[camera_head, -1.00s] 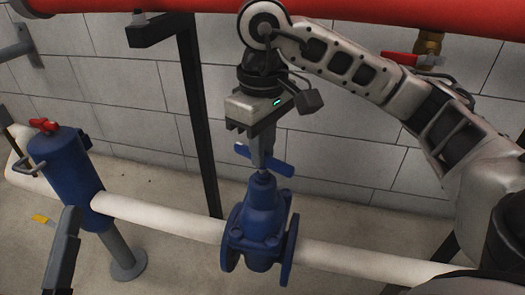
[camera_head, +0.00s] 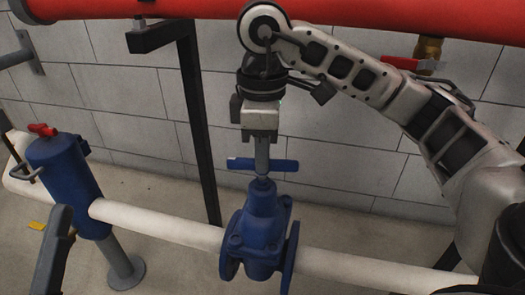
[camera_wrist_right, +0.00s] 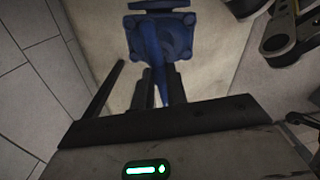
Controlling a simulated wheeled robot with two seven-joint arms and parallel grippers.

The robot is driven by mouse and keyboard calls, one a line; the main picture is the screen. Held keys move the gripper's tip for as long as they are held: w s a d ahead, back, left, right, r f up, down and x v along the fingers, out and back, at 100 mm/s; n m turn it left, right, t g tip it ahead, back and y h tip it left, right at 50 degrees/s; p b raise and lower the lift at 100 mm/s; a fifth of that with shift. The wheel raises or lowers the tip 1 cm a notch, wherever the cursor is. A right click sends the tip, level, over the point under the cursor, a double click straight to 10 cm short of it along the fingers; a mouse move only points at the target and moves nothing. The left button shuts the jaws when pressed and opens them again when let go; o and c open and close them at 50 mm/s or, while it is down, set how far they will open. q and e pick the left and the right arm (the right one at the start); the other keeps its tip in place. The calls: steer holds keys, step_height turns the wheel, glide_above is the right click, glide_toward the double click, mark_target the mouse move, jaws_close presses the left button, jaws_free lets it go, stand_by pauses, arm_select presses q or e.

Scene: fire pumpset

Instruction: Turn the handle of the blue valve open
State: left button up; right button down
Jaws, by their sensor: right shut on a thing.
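The blue valve (camera_head: 260,235) sits in the white pipe, upright, in the middle of the head view. Its blue bar handle (camera_head: 285,166) lies level across the top of the stem. My right gripper (camera_head: 262,165) points straight down and is shut on the middle of the handle. In the right wrist view, the valve body (camera_wrist_right: 150,38) shows beyond the dark fingers, with the handle between them (camera_wrist_right: 160,88). A dark grey part at the lower left of the head view appears to be mine; its jaws cannot be made out.
A blue strainer-like cylinder (camera_head: 70,180) with a red handle (camera_head: 42,129) stands at the left. A black post (camera_head: 198,130) rises behind the valve. A large red pipe (camera_head: 400,18) runs overhead. The white pipe (camera_head: 160,221) crosses below.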

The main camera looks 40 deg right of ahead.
steer(key=shift+r, duration=0.1)
arm_select(q)
steer(key=shift+f, duration=0.1)
arm_select(e)
steer(key=c, duration=1.4)
jaws_free()
steer(key=shift+r+p, duration=0.3)
steer(key=shift+r, duration=0.05)
step_height(320, 180, up, 5)
steer(key=p, duration=0.3)
arm_select(q)
step_height(320, 180, down, 11)
steer(key=s+n+g+y+p, duration=0.1)
steer(key=n+g+y+p, duration=0.5)
steer(key=n, duration=0.1)
steer(key=shift+s+y, duration=0.3)
arm_select(e)
step_height(320, 180, up, 10)
steer(key=shift+a, duration=0.1)
